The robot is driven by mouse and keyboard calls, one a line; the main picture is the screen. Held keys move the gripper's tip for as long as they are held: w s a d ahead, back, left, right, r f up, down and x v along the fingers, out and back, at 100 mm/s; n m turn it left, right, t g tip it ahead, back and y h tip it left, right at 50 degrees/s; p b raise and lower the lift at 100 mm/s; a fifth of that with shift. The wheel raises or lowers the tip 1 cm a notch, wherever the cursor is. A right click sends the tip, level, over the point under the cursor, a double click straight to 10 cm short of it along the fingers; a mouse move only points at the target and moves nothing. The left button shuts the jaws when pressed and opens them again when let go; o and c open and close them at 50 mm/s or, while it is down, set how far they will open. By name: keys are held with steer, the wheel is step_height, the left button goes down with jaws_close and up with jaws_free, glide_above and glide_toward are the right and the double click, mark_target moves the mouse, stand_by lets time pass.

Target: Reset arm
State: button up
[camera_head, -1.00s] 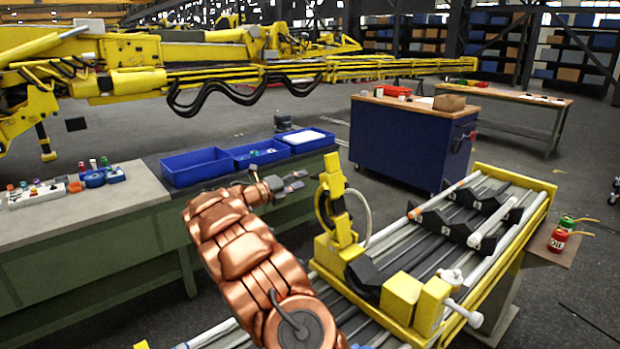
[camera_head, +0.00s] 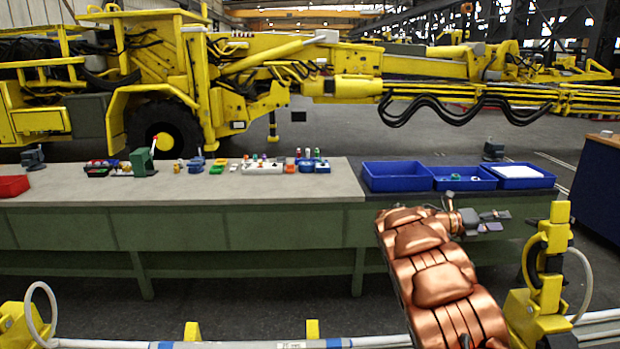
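My copper-coloured arm (camera_head: 440,275) rises from the bottom right of the head view and reaches away over the floor towards the workbench. My gripper (camera_head: 497,221) is at its far end, pointing right, in front of the bench's right end and below the blue bins. Its two grey fingers look apart, with nothing seen between them. The gripper is small in this view.
Blue bins (camera_head: 397,180) stand on the right part of the green workbench (camera_head: 180,230). Small coloured parts lie along its top. A yellow clamp stand (camera_head: 545,270) is right of my arm. Pipes (camera_head: 250,344) run along the bottom. A large yellow machine (camera_head: 240,80) stands behind.

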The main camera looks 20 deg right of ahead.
steer(key=s+a+m+g+y, duration=0.1)
steer(key=s+a+m+y, duration=0.6)
steer(key=s+a+m, duration=0.9)
steer(key=s+a+f+m+t+y, duration=0.1)
steer(key=s+a+f+m+y, duration=0.2)
steer(key=s+a, duration=0.4)
steer(key=s+a+f+m+y+b, duration=0.1)
steer(key=s+a+f+m+y, duration=0.3)
steer(key=a, duration=1.1)
steer(key=s+a+f+m+t+y+b, duration=0.1)
steer(key=s+a+f+m+y, duration=0.2)
steer(key=s+a+m, duration=0.3)
steer(key=s+a+f, duration=0.1)
steer(key=s+a, duration=0.3)
steer(key=a, duration=0.1)
steer(key=shift+s+a+t+y, duration=0.15)
steer(key=shift+s+t+y, duration=0.15)
steer(key=shift+f, duration=0.1)
